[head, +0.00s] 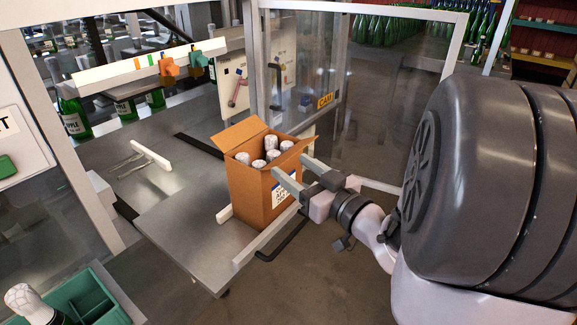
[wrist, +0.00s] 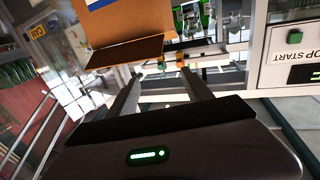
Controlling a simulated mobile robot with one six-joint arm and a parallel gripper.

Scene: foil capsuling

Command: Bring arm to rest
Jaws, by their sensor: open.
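My gripper (head: 289,172) is at the end of my arm, which reaches in from the right in the head view. Its two fingers are spread apart, with nothing seen between them. It is beside the right side of an open cardboard box (head: 252,192) that holds several foil-topped bottles (head: 271,143). One finger overlaps the box in the picture; I cannot tell if it touches. In the wrist view the two fingers (wrist: 162,98) are apart, and the box (wrist: 135,22) with a flap shows at the top, beyond them.
The box stands on a metal table (head: 180,232) with low white rails. A glass guard door (head: 350,75) stands behind. Green bottles (head: 72,115) stand on the machine at left. A green crate (head: 85,300) with a foil-topped bottle is at bottom left. Floor below my gripper looks clear.

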